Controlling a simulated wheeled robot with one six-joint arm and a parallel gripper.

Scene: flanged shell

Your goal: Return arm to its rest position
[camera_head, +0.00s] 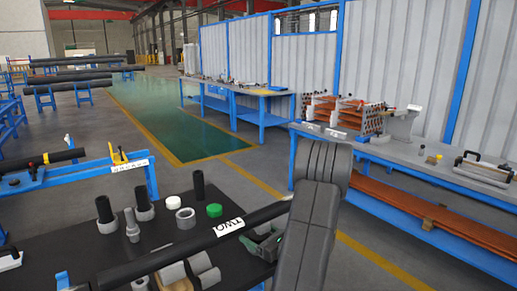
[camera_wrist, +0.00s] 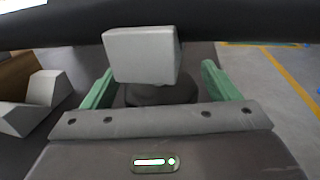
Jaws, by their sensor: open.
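My gripper (camera_head: 264,243) is low at the right edge of the black table (camera_head: 60,245), beside the long dark pipe with a white label. In the wrist view its two green fingers (camera_wrist: 158,82) stand wide apart. A grey block (camera_wrist: 140,55) shows between them, with gaps on both sides; I cannot tell its depth. The dark pipe (camera_head: 165,258) crosses the table at a slant, and it also spans the top of the wrist view (camera_wrist: 230,22). My grey arm hides part of the table's right side.
Grey blocks (camera_head: 203,268) sit below the pipe. Several upright parts, a grey ring (camera_head: 185,218) and a green cap (camera_head: 214,210) stand behind it. A blue-framed bench (camera_head: 405,155) with racks is at right. Open floor (camera_head: 240,180) lies beyond the table.

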